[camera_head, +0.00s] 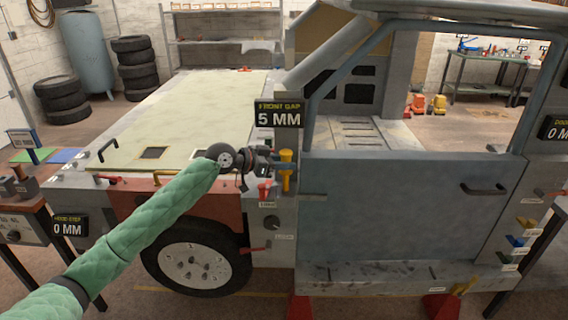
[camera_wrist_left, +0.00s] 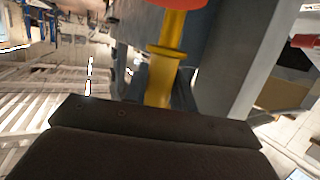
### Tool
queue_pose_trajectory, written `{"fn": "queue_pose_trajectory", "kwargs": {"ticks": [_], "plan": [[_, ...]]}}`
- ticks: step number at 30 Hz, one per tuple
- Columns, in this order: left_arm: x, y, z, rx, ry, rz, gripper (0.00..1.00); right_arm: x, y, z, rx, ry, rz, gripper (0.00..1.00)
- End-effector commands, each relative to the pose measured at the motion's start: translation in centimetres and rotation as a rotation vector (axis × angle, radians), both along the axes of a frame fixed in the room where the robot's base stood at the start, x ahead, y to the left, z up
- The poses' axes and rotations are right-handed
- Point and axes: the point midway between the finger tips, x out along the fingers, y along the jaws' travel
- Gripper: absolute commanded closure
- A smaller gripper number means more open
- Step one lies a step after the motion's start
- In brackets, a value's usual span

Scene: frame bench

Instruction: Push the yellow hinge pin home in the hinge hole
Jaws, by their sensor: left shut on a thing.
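The yellow hinge pin (camera_head: 287,157) stands upright at the front edge of the grey door (camera_head: 390,220), beside the hinge line. My left gripper (camera_head: 284,166) reaches it from the left and is shut on it; the fingers cover part of its middle. In the left wrist view the pin (camera_wrist_left: 165,70) shows as a yellow shaft with a collar, behind the dark gripper body, with an orange-red part at the top edge. The hinge hole is hidden, so I cannot tell how deep the pin sits. My right gripper is not in view.
A red-handled part (camera_head: 264,188) and a dark knob (camera_head: 271,222) sit on the panel just below my left wrist. A display (camera_head: 279,114) above reads front gap 5 MM. The pale hood (camera_head: 190,110) lies behind my arm, and the wheel (camera_head: 193,264) is below it.

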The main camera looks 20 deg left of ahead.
Motion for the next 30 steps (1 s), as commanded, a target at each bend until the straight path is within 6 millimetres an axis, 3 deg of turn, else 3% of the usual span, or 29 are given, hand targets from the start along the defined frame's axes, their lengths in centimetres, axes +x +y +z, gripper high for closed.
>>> {"fn": "queue_pose_trajectory", "kwargs": {"ticks": [30], "plan": [[-0.02, -0.01, 0.03, -0.001, 0.0, -0.008, 1.0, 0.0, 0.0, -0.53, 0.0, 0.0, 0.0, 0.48]]}}
